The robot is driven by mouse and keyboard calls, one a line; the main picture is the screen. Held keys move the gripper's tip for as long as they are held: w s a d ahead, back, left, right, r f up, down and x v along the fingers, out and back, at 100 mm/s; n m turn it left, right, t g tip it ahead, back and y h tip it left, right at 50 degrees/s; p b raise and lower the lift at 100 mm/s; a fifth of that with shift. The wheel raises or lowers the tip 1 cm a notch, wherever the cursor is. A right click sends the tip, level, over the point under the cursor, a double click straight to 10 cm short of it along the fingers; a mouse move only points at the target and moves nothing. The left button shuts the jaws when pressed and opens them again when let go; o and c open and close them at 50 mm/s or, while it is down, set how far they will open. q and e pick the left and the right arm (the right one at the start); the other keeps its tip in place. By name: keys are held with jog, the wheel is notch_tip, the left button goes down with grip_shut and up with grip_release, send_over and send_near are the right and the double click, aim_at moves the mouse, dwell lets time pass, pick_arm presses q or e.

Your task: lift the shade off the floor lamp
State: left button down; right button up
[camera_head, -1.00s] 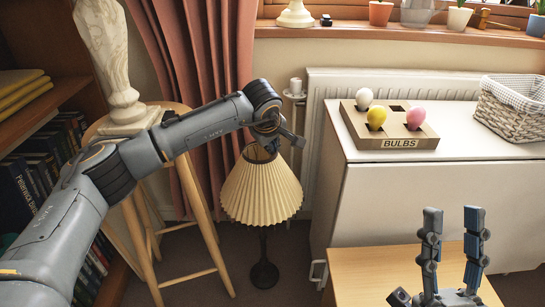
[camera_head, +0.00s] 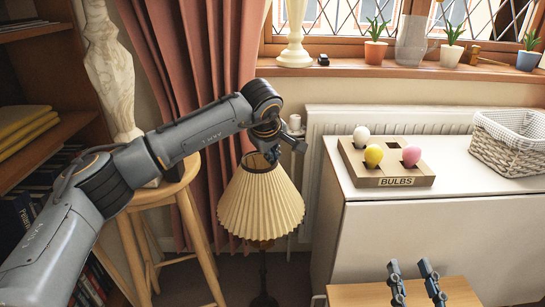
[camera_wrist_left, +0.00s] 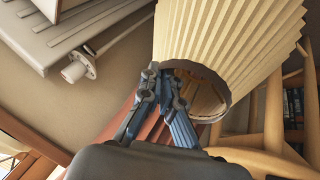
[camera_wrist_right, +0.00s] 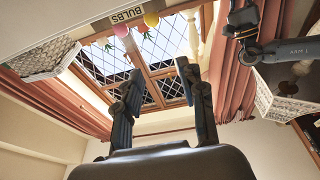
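The cream pleated shade (camera_head: 260,205) hangs around the dark lamp stand (camera_head: 263,272), between the stool and the white cabinet. Its pleats and open top ring fill the upper right of the left wrist view (camera_wrist_left: 215,45). My left gripper (camera_head: 274,152) is at the shade's top. In the left wrist view its fingertips (camera_wrist_left: 165,75) are close together on the top ring's rim. Whether the shade is clear of the stand's top is hidden. My right gripper (camera_head: 415,272) is open and empty, low in front of the cabinet; the right wrist view shows its fingers (camera_wrist_right: 160,78) apart.
A wooden stool (camera_head: 180,185) bearing a pale column stands left of the shade. A bulb box (camera_head: 410,181) and a wicker basket (camera_head: 510,155) stand on the white cabinet (camera_head: 445,207). A wooden table (camera_head: 460,290) is below my right gripper. A curtain (camera_head: 200,80) hangs behind.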

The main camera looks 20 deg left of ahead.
jog(key=shift+s+d+f+m+g+h+p, duration=0.1)
jog(key=shift+s+d+f+g+h+p, duration=0.65)
jog(key=shift+s+f+g, duration=1.7)
jog(key=shift+s+d+f+m+g+h+p, duration=0.1)
jog(key=shift+s+d+f+g+h+p, duration=0.55)
jog(key=shift+f+g, duration=2)
jog(key=shift+s+d+f+m+g+h+p, duration=0.1)
jog(key=shift+s+d+f+g+h+p, duration=0.85)
jog(key=shift+f, duration=2.9)
